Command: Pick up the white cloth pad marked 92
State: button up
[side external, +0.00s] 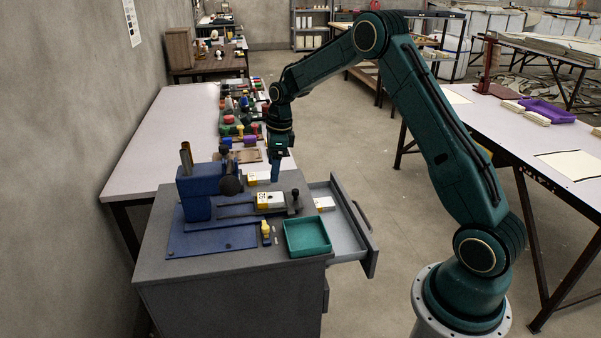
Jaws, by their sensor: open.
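A white pad with a yellow end and small dark marks (274,199) lies on the dark plate of the blue machine on the grey cabinet. A second white and yellow pad (257,179) lies behind it, near the cabinet's back edge. Another white pad (324,203) is in the open drawer. The marks are too small to read, so I cannot tell which pad is 92. My gripper (275,178) points down just right of the rear pad, open, with no pad visibly held. Its exact height and gap to the pad cannot be told.
The blue machine (196,196) stands at the cabinet's left, with a dark knob beside it. A teal tray (307,238) and a small yellow item (266,232) sit in front. The grey drawer (347,236) sticks out rightward. A cluttered white table (165,140) adjoins behind.

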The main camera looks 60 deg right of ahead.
send_over(271, 197)
jog(key=shift+s+d+f, duration=0.1)
jog(key=shift+d+f, duration=0.1)
jog(key=shift+f, duration=0.9)
jog(key=shift+s+d+f, duration=0.1)
jog(key=shift+d+f, duration=0.05)
jog(key=shift+f, duration=0.95)
jog(key=shift+f, duration=0.1)
jog(key=shift+w+a+f, duration=0.1)
jog(key=shift+a+f, duration=0.1)
jog(key=shift+f, duration=1.05)
jog(key=shift+w+a+f, duration=0.1)
jog(key=shift+a+f, duration=0.05)
jog(key=shift+f, duration=1.1)
jog(key=shift+c, duration=0.4)
jog(key=c, duration=1)
